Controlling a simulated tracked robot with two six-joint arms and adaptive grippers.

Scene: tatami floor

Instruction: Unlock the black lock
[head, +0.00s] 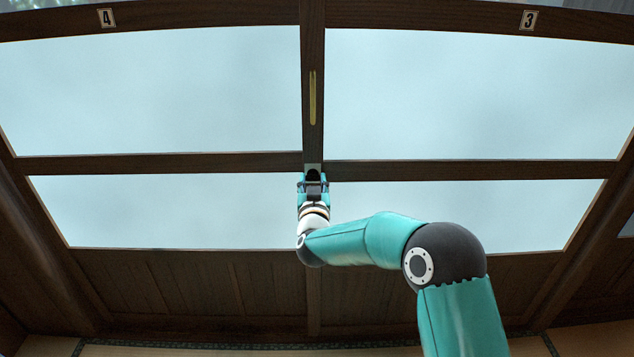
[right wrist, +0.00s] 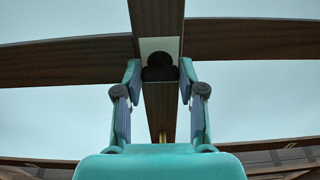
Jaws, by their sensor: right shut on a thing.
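The black lock (right wrist: 159,67) is a dark rounded knob on a pale plate (right wrist: 160,46), set in the dark wooden upright between two sliding panels. My left gripper is not in view.
A long brass-coloured pull (head: 313,97) runs down the upright above the lock. Dark wooden bars (head: 160,162) cross the pale panels. Number tags 4 (head: 106,17) and 3 (head: 528,19) are on the top beam. The space left of my right arm looks clear.

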